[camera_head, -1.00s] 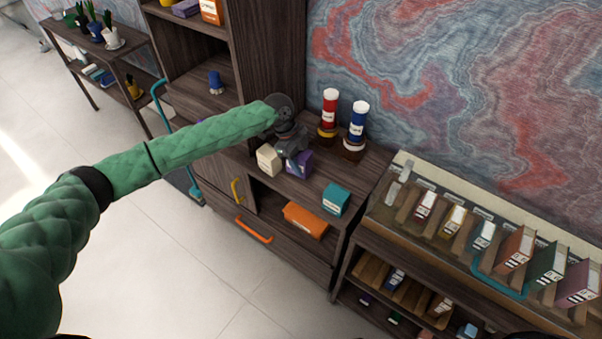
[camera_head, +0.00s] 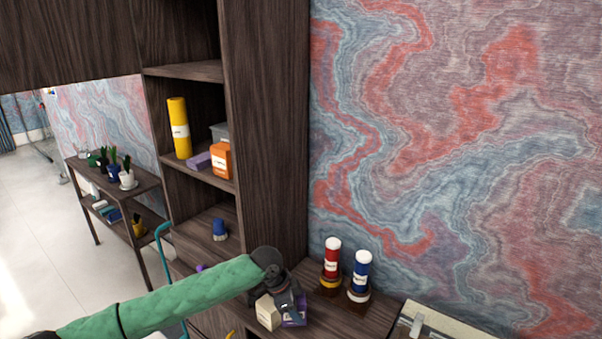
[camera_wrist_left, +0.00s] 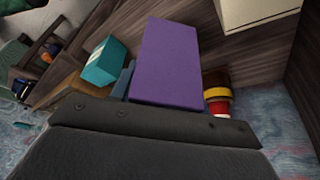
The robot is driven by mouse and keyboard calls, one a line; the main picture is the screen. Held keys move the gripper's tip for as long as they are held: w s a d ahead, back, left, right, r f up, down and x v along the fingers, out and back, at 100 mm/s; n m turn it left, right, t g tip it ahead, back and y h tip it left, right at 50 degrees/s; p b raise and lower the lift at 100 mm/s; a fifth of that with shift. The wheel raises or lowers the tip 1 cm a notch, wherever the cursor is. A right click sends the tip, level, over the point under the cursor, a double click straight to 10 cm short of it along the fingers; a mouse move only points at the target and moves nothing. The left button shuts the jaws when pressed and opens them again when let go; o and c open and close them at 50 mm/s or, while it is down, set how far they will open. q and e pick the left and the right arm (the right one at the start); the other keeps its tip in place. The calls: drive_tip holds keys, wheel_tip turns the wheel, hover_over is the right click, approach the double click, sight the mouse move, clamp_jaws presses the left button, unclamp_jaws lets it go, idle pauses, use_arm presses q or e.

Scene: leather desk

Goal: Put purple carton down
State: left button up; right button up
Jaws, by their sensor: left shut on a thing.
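The purple carton (camera_head: 297,314) is at my left gripper (camera_head: 290,304), on the dark wooden cabinet top. In the left wrist view the purple carton (camera_wrist_left: 167,62) fills the middle, just beyond the dark gripper body. My left gripper is shut on it. In the head view the gripper covers most of the carton, and I cannot tell whether its base touches the wood. My right gripper is not in view.
A cream carton (camera_head: 267,312) stands close left of the purple one. A red-and-white cylinder (camera_head: 331,266) and a blue-and-white cylinder (camera_head: 359,276) stand right, near the patterned wall. A teal carton (camera_wrist_left: 104,63) shows in the wrist view. A tall shelf (camera_head: 262,120) rises behind.

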use_arm(q)
drive_tip(key=w+a+r+n+t+y, duration=0.1)
drive_tip(key=w+r+n+t, duration=0.1)
drive_tip(key=r+n, duration=0.3)
drive_tip(key=w+a+r+n+t+y, duration=0.1)
drive_tip(key=w+a+r+n, duration=0.1)
drive_tip(key=r+n, duration=0.35)
drive_tip(key=s+a+r+n+y, duration=0.2)
drive_tip(key=a+r+n, duration=0.2)
drive_tip(key=a+r, duration=0.3)
drive_tip(key=s+a+f+n, duration=0.1)
drive_tip(key=s+a+f, duration=0.3)
drive_tip(key=s+f, duration=0.2)
drive_tip(key=s+a+f+n+t+b, duration=0.1)
drive_tip(key=s+a+f, duration=0.4)
drive_tip(key=f, duration=0.3)
drive_tip(key=shift+s+y+b, duration=0.3)
drive_tip(key=shift+s, duration=0.05)
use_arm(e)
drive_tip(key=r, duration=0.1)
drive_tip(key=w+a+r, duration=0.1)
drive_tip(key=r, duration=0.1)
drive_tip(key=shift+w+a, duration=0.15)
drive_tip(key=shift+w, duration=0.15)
use_arm(q)
drive_tip(key=shift+r, duration=0.1)
